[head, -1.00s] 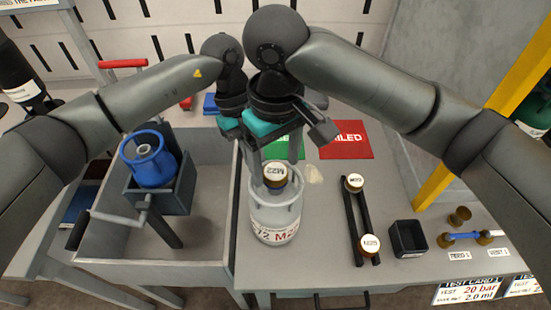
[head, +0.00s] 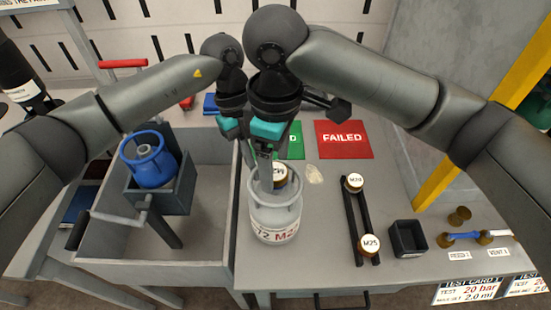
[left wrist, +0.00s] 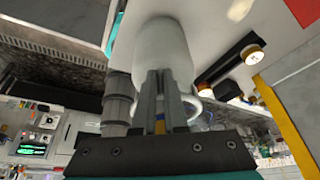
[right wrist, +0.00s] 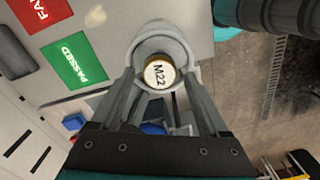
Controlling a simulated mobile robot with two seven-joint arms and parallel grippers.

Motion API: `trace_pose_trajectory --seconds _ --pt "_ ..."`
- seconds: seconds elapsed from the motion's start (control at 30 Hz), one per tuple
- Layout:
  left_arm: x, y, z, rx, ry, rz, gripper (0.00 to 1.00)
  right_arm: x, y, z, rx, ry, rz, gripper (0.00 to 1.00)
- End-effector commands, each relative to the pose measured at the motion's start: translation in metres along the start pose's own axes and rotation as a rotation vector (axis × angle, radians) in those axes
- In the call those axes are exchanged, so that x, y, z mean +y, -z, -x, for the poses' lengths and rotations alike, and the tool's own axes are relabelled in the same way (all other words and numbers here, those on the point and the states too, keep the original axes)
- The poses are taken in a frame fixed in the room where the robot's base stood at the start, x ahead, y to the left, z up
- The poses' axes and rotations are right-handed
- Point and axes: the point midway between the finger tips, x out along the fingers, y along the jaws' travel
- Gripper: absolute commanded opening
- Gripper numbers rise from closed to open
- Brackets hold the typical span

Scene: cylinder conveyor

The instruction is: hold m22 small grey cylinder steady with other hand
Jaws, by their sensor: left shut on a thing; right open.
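The small grey cylinder (head: 275,222) stands upright on the bench, with an open collar at its top. A brass cap marked M22 (right wrist: 159,72) sits inside the collar. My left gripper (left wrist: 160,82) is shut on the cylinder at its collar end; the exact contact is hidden. My right gripper (right wrist: 160,88) is open above the cylinder, pointing down, with a finger on either side of the cap. In the head view one finger partly covers the cap (head: 281,172).
A blue cylinder (head: 150,168) sits in a holder in the grey trough at left. Two capped pieces lie on a black rack (head: 350,225) to the right, near a small black box (head: 408,239). A red FAILED mat (head: 343,140) lies behind.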

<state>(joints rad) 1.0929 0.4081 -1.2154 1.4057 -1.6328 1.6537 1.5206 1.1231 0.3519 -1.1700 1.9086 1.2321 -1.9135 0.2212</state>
Motion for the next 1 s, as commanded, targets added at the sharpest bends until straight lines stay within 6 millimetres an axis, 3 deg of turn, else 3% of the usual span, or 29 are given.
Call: trace_pose_trajectory --seconds 0.33,0.73,1.0 --pt "-0.0005 0.0003 0.0007 0.0 0.002 -0.001 0.0 0.0002 -0.0001 0.0001 0.0 0.0 0.029 0.78" --pt "-0.0005 0.0003 0.0007 0.0 0.002 -0.001 0.0 0.0003 -0.0002 0.0001 -0.001 -0.001 0.451 0.78" --pt "-0.0005 0.0003 0.0007 0.0 0.002 -0.001 0.0 0.0001 -0.0001 0.0 0.0 0.0 0.53 0.78"
